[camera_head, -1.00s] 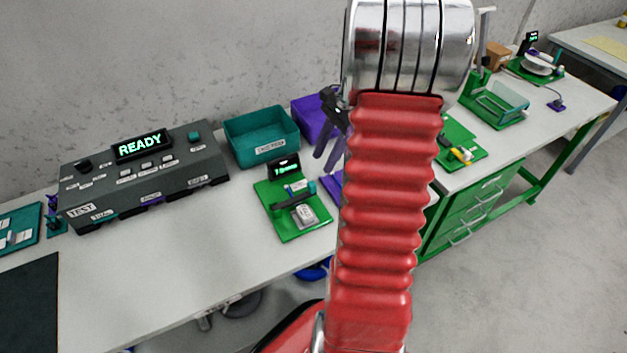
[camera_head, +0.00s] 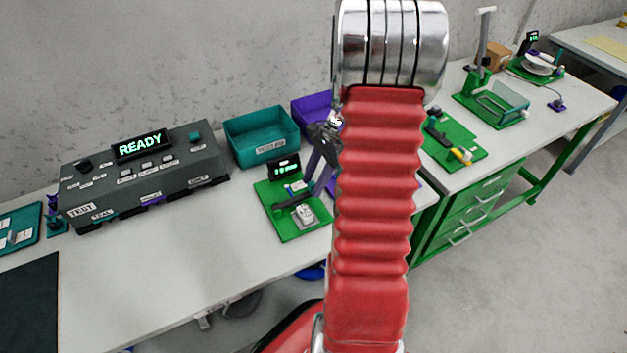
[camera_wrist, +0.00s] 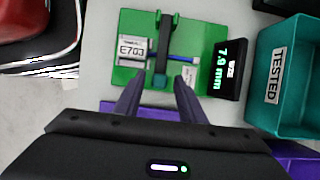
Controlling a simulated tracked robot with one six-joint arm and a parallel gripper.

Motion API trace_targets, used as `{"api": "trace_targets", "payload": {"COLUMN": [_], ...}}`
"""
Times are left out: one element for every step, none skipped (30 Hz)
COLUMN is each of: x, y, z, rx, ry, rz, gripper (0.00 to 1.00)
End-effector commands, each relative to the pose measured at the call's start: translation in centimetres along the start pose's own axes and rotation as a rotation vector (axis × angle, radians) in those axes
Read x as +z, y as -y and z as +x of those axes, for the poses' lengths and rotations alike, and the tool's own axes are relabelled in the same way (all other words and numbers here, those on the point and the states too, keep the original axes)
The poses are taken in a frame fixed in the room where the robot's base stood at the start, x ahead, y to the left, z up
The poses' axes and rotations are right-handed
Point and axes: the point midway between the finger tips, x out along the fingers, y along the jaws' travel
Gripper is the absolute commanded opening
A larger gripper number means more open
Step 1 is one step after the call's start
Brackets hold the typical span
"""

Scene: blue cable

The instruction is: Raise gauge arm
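The gauge is a green plate (camera_head: 297,233) on the bench with a lit display (camera_head: 285,167). In the wrist view the display (camera_wrist: 226,68) reads 7.9 mm. The dark gauge arm (camera_wrist: 163,42) lies across the plate, with a teal end (camera_wrist: 160,82) towards my gripper. A grey block labelled E703 (camera_wrist: 131,48) sits beside the arm, and a thin blue piece (camera_wrist: 180,59) shows on the other side. My gripper (camera_wrist: 157,86) is open and empty. Its fingertips appear on either side of the teal end; the height gap is unclear. My arm partly hides my gripper in the head view.
A teal bin (camera_head: 262,137) marked TESTED and a purple bin (camera_head: 311,117) stand behind the gauge. A dark READY console (camera_head: 145,178) is to the left. The bench front (camera_head: 170,290) is clear. Another bench with green fixtures (camera_head: 455,140) stands right.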

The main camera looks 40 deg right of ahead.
Motion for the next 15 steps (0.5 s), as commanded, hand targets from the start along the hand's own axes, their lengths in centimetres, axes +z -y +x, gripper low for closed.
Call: {"api": "trace_targets", "payload": {"x": [-0.01, -0.01, -0.01, -0.01, -0.01, -0.01, -0.02, -0.01, -0.02, -0.02, -0.02, -0.02, -0.02, -0.02, -0.02], "y": [0.0, 0.0, 0.0, 0.0, 0.0, 0.0, 0.0, 0.01, 0.01, 0.01, 0.02, 0.03, 0.03, 0.04, 0.04], "z": [-0.02, -0.02, -0.03, -0.03, -0.04, -0.04, -0.04, -0.04, -0.04, -0.05, -0.05, -0.06, -0.06, -0.06, -0.06], "rx": [0.0, 0.0, 0.0, 0.0, 0.0, 0.0, 0.0, 0.0, -0.001, -0.001, -0.001, -0.001, -0.001, -0.001, -0.002], "ry": [0.0, 0.0, 0.0, 0.0, 0.0, 0.0, 0.0, 0.0, 0.0, 0.0, 0.0, 0.0, 0.0, 0.0, 0.0], "rz": [0.0, 0.0, 0.0, 0.0, 0.0, 0.0, 0.0, 0.0, 0.001, 0.001, 0.001, 0.001, 0.001, 0.001, 0.001], "gripper": [0.33, 0.3, 0.28, 0.26, 0.23, 0.21, 0.18, 0.16, 0.14, 0.12, 0.09, 0.07, 0.04, 0.02, 0.0]}}
